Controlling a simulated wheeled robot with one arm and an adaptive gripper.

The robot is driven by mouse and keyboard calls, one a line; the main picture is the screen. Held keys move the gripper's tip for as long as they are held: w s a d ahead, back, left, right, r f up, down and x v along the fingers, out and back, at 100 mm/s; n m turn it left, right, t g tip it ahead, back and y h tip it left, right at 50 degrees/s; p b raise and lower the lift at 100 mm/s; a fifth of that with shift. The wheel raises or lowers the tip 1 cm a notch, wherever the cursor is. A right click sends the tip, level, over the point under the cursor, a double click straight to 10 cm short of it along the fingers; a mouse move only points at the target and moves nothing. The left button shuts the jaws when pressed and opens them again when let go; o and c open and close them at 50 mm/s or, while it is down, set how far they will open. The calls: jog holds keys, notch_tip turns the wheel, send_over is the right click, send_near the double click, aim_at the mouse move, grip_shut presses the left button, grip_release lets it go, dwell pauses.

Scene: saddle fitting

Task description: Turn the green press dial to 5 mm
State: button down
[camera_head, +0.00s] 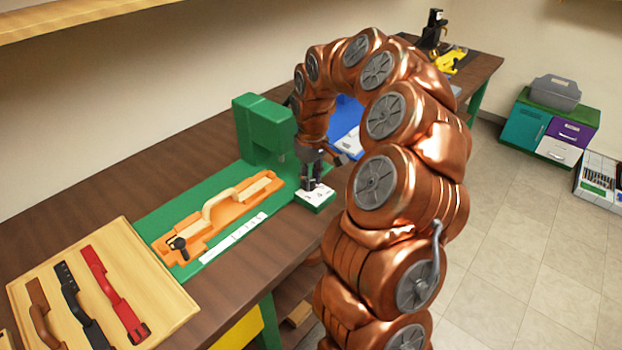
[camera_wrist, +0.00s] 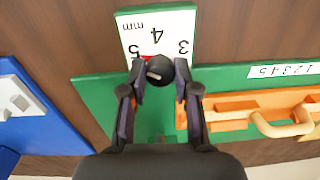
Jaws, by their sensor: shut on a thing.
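The green press (camera_head: 262,130) stands on the bench, with a small white scale card (camera_head: 316,196) on a green block at its front right corner. In the wrist view the card (camera_wrist: 180,22) reads 3, 4, 5 and mm, seen upside down to the press. The round black dial knob (camera_wrist: 159,71) sits at the card's edge. A bit of red shows beside the knob below the 4, toward the 5; its exact reading is partly hidden. My gripper (camera_wrist: 159,76) is shut on the knob, one finger on each side. It points down over the card in the head view (camera_head: 313,176).
An orange fixture (camera_head: 205,222) with a pale curved handle lies on the press's green base, beside a white number strip (camera_head: 234,238). A wooden board (camera_head: 60,262) with several handled parts is at left. A blue unit (camera_head: 346,122) stands close behind my arm.

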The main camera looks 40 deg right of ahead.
aim_at(312, 181)
jog(key=c, duration=0.8)
grip_release()
jog(key=shift+c, duration=0.2)
jog(key=shift+r, duration=0.15)
notch_tip(312, 181, up, 12)
jog(key=shift+d, duration=0.15)
